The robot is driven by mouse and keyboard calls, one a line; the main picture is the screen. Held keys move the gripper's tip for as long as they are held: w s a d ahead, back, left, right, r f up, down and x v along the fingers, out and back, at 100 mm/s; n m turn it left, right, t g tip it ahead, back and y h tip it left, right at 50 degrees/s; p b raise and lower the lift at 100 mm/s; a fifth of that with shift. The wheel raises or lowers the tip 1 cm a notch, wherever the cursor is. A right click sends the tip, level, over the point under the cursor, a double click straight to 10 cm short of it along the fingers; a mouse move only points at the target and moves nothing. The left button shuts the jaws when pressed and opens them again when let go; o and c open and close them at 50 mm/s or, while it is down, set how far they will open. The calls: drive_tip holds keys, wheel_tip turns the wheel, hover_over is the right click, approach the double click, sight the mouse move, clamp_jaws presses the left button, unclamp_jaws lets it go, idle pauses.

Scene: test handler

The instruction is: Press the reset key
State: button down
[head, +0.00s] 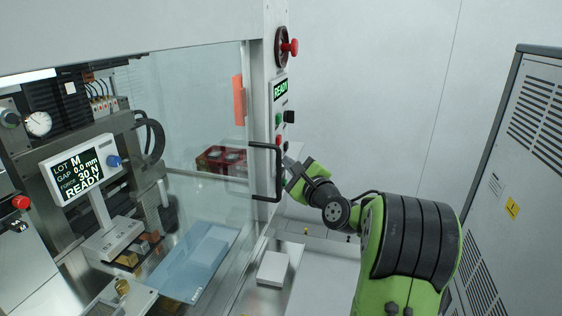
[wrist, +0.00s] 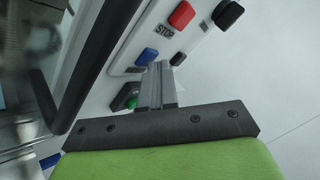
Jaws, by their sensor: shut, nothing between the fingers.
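My gripper (head: 289,163) is shut and empty, at the lower part of the machine's narrow control panel, right of the door handle. In the wrist view its closed fingertips (wrist: 160,70) point at the panel, just below a blue key (wrist: 147,56) and a black key (wrist: 178,59). Whether they touch the panel I cannot tell. A red key (wrist: 181,14) marked STOP and a black knob (wrist: 227,14) sit higher.
A black door handle (head: 266,145) stands out close to the left of my gripper. A red mushroom button (head: 290,47) and a READY display (head: 280,90) are higher on the panel. A grey vented cabinet (head: 520,170) stands at the right. Free space lies beside the panel.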

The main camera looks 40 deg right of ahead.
drive_tip(key=shift+s+d, duration=0.5)
drive_tip(key=shift+s, duration=0.15)
drive_tip(key=s+d, duration=0.1)
drive_tip(key=s, duration=0.1)
drive_tip(key=s+d+b, duration=0.1)
drive_tip(key=s+d, duration=0.1)
idle(0.4)
